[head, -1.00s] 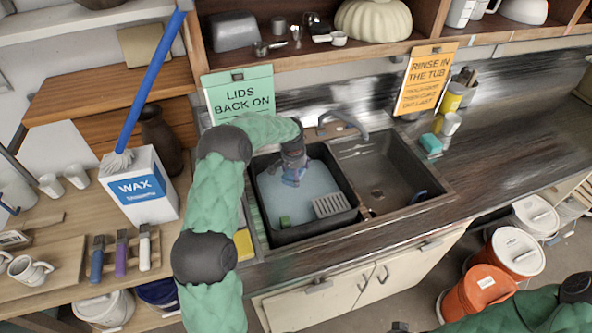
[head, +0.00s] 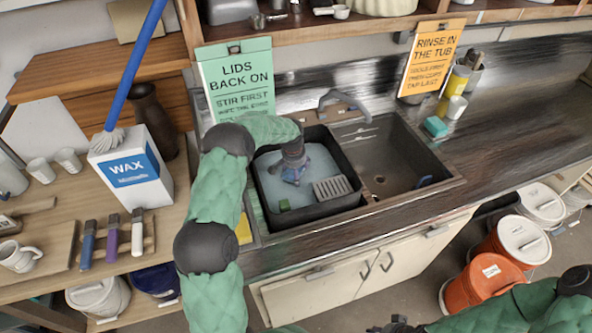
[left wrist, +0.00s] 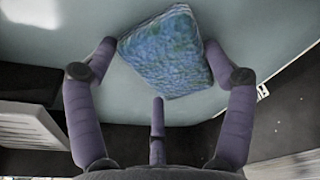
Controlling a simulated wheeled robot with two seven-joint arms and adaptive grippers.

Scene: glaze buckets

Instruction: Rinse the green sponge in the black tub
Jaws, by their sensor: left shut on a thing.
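The black tub (head: 262,208) sits in the left sink basin and holds pale blue-grey water (head: 318,165). My left gripper (head: 293,176) reaches down into the tub. In the left wrist view my left gripper (left wrist: 163,62) is shut on a blue-green, rough-textured sponge (left wrist: 172,55), with a finger at each side. The fingers mostly hide this sponge in the head view. A small green block (head: 284,205) is at the tub's near left. My right gripper (head: 396,326) shows only partly at the bottom edge, so its jaws cannot be made out.
A grey slotted piece (head: 333,188) is in the tub's near right corner. The right basin (head: 385,160) is mostly empty, and the faucet (head: 343,100) stands behind. A teal sponge (head: 435,126) and a white cup (head: 456,107) are on the counter. A wax box (head: 130,172) stands left.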

